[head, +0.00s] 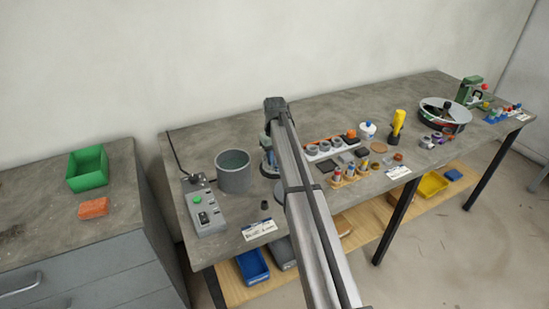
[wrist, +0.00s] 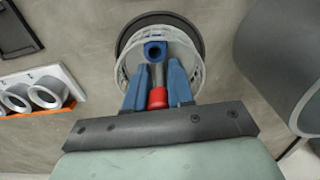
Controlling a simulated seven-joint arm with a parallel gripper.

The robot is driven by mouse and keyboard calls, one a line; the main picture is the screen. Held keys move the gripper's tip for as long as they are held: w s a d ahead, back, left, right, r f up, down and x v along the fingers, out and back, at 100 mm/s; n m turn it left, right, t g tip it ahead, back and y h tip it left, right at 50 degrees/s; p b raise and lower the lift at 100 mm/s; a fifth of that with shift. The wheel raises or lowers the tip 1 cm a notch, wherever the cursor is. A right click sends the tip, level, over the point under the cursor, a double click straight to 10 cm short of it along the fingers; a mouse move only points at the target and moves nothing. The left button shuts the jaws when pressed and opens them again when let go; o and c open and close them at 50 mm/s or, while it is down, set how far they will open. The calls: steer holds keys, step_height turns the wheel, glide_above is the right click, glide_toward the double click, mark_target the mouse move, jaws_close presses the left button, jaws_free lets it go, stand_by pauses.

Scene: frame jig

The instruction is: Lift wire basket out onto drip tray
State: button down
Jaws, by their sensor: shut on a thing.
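The wire basket (wrist: 124,68) is a round pale mesh basket with a grey handle ending in a red grip (wrist: 157,98). My gripper (wrist: 156,92) has blue fingers and is shut on this handle. In the head view the basket (head: 266,160) stands out beside my arm, partly hidden. A round dark disc, seemingly the drip tray (wrist: 128,36), shows behind the basket's far rim. In the head view my arm covers most of it. The basket overlaps it in the wrist view; whether they touch cannot be told.
A grey cylindrical pot (head: 233,178) stands close beside the basket, near a control box (head: 204,212). On the other side are a rack of white cups (head: 322,149), a dark square pad (wrist: 17,33) and several small parts. A small dark cap (head: 265,205) stands near the front edge.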

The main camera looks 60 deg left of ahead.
steer(key=shift+f, duration=0.45)
stand_by(0.3)
steer(key=c, duration=0.9)
jaws_free()
steer(key=c, duration=0.3)
steer(key=shift+r, duration=0.2)
steer(key=shift+r, duration=0.55)
